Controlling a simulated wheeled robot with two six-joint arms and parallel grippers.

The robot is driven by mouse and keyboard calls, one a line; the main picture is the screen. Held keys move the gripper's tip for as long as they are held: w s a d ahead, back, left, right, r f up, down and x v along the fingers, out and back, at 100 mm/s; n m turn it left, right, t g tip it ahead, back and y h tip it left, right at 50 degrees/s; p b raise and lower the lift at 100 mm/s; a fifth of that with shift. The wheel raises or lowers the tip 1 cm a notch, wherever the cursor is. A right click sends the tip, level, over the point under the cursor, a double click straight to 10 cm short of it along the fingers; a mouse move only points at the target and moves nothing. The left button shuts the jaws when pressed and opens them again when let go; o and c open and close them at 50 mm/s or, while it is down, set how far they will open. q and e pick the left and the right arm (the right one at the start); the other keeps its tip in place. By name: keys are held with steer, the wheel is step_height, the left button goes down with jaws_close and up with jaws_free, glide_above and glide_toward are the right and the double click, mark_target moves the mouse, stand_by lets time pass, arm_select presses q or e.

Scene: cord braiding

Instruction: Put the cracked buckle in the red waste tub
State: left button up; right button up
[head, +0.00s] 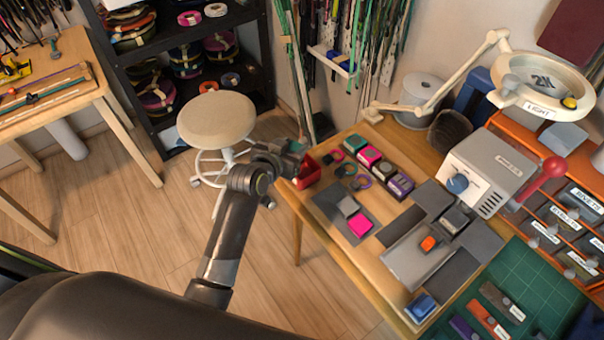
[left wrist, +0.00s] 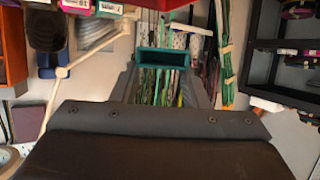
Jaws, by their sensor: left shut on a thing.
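My left gripper (head: 291,150) is at the near-left corner of the workbench, shut on a teal rectangular buckle (left wrist: 162,58). In the left wrist view the buckle sits between the grey fingertips; no crack can be made out at this size. In the head view only a little teal (head: 297,146) shows at the fingers. The small red waste tub (head: 308,174) stands at the bench's left corner, just right of and below the gripper in the picture. Its inside is mostly hidden. My right gripper is not in view.
Several small boxes (head: 369,155) and coloured rings stand right of the tub. A grey mat (head: 330,203) with a pink piece lies in front. A magnifier lamp (head: 540,85) and grey machine (head: 490,170) are farther right. A stool (head: 215,122) stands left of the bench.

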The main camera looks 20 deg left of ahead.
arm_select(q)
steer(key=shift+r, duration=0.1)
steer(key=o, duration=1)
steer(key=v, duration=1.7)
steer(key=shift+s+b, duration=0.2)
steer(key=shift+b, duration=0.2)
